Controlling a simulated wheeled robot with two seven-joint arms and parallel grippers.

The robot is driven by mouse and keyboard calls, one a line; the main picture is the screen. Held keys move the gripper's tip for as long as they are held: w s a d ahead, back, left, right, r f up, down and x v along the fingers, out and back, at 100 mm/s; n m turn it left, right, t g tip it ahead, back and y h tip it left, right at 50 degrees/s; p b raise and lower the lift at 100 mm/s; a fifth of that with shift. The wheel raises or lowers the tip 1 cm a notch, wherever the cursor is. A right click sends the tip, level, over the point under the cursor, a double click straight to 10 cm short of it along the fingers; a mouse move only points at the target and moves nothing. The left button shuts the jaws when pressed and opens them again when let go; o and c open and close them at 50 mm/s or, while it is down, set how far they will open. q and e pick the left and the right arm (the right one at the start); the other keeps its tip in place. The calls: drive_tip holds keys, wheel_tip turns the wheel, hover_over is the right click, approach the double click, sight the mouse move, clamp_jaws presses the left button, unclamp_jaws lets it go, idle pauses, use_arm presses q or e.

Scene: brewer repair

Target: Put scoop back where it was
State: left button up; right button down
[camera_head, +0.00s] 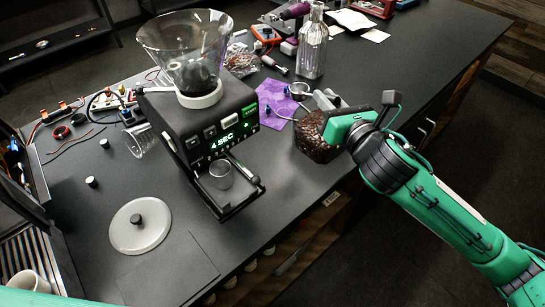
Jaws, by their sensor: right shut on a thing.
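My right gripper (327,101) is at the jar of coffee beans (314,141), over its top rim, with the green wrist on the right. It is shut on what appears to be the scoop, which is mostly hidden by the gripper and the jar. I cannot tell whether the scoop's bowl touches the beans. The jar stands near the table's front edge, right of the brewer. My left gripper is not in view.
The black brewer (203,128) with a glass hopper (187,48) stands left of the jar, a small glass (221,175) on its tray. A round lid (140,225) lies front left. A purple cloth (279,99) and a glass bottle (313,45) are behind the jar. The table's right part is clear.

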drive_tip(key=shift+a+r+n+g+y+b, duration=0.6)
drive_tip(key=shift+a+n+g+y+b, duration=0.35)
drive_tip(key=shift+a+y+b, duration=1.05)
drive_tip(key=shift+h, duration=0.4)
drive_tip(key=f, duration=1.9)
drive_tip(key=shift+w+a+f, duration=0.1)
drive_tip(key=shift+a+f, duration=0.05)
drive_tip(key=shift+a, duration=0.15)
drive_tip(key=shift+f, duration=0.2)
drive_tip(key=shift+f, duration=0.25)
drive_tip(key=c, duration=1.5)
unclamp_jaws()
drive_tip(key=shift+r, duration=0.1)
drive_tip(key=shift+c, duration=0.2)
drive_tip(key=shift+o, duration=0.7)
